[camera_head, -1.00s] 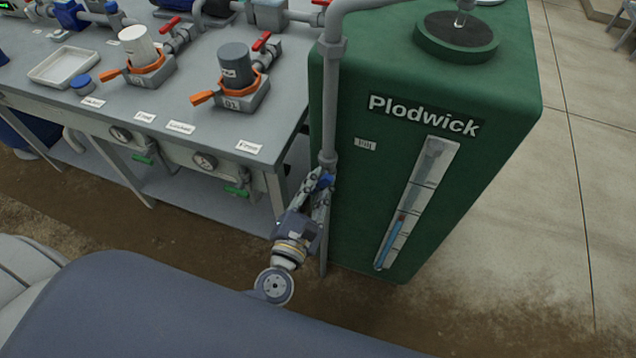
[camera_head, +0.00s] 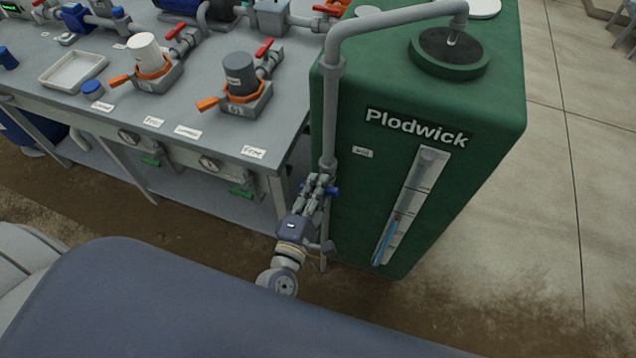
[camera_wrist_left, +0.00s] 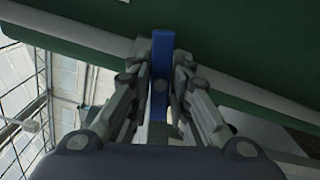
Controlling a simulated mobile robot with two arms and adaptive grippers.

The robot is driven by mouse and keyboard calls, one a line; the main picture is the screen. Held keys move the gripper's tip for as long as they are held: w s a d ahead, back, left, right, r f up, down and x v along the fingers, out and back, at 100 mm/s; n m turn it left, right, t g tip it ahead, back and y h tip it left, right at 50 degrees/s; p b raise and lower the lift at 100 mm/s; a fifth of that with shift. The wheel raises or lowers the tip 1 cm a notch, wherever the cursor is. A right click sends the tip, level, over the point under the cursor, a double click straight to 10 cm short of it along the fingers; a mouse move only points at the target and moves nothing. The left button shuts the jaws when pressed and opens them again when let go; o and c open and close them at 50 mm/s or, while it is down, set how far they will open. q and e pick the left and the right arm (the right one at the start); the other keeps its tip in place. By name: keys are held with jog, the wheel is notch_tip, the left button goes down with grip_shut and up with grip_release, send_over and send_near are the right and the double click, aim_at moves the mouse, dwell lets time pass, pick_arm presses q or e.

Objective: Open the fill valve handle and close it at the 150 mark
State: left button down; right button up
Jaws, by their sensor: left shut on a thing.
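The blue fill valve handle (camera_head: 333,190) sits on the grey vertical pipe (camera_head: 330,120) at the left edge of the green Plodwick tank (camera_head: 470,185). My left gripper (camera_head: 318,184) is shut on this handle. In the left wrist view the blue handle (camera_wrist_left: 162,75) stands between the two fingers, and my left gripper (camera_wrist_left: 160,85) touches it on both sides. The level gauge (camera_head: 421,177) on the tank front shows a blue column with a red marker at its top, around mid-height. Its mark numbers are too small to read. My right gripper is out of view.
A grey bench (camera_head: 215,125) stands left of the tank, with orange-handled canisters, a white tray (camera_head: 73,70) and red-handled valves. Green-handled valves hang below its front edge. The pipe bends over the tank to its top opening (camera_head: 452,42).

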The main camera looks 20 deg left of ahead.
pick_arm(q)
jog(key=shift+w+r+m+p, duration=0.15)
jog(key=shift+m+p, duration=0.6)
jog(key=shift+m, duration=0.85)
jog(key=c, duration=1.6)
grip_release()
jog(key=shift+o, duration=0.2)
jog(key=s, duration=1.2)
jog(key=shift+a, duration=0.2)
